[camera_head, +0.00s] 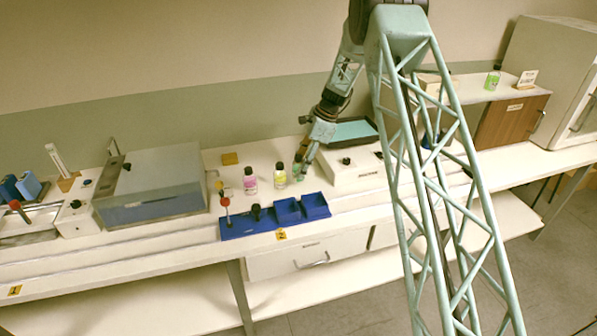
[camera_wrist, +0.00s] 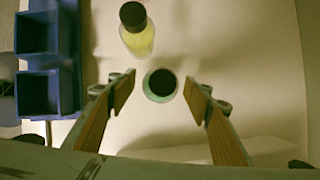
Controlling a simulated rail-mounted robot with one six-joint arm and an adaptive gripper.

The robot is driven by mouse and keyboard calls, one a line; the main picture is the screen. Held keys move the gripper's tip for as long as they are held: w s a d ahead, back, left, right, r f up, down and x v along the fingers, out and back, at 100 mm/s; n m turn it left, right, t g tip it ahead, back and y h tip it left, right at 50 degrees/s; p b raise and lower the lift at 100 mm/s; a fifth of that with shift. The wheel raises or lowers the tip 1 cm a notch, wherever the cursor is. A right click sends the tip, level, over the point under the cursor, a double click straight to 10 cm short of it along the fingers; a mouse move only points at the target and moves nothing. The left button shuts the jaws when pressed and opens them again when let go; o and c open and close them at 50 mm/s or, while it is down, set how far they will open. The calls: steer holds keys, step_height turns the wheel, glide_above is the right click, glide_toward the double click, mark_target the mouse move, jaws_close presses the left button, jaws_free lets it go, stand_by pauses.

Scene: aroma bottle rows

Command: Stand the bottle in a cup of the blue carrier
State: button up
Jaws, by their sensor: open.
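A small green bottle with a black cap (camera_wrist: 160,85) stands upright, seen from above between the fingertips of my gripper (camera_wrist: 162,92). The gripper is open, with a gap on both sides of the bottle. In the head view my gripper (camera_head: 303,163) is low over the counter at that bottle, partly covering it. The blue carrier (camera_head: 247,225) lies in front and to the left, with two square cups, both looking empty. In the wrist view the carrier (camera_wrist: 68,60) runs along the left edge.
A yellow bottle (camera_head: 280,175) and a pink bottle (camera_head: 250,182) stand left of my gripper, behind the carrier. A red-knobbed lever and a black knob (camera_head: 256,211) rise from the carrier's left part. A white device (camera_head: 345,170) is close on the right. Another green bottle (camera_head: 493,79) stands far right.

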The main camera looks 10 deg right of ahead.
steer(key=shift+c, duration=0.9)
steer(key=c, duration=0.9)
steer(key=shift+r, duration=0.1)
steer(key=shift+c, duration=0.2)
steer(key=shift+r+p, duration=0.75)
steer(key=shift+r, duration=4.2)
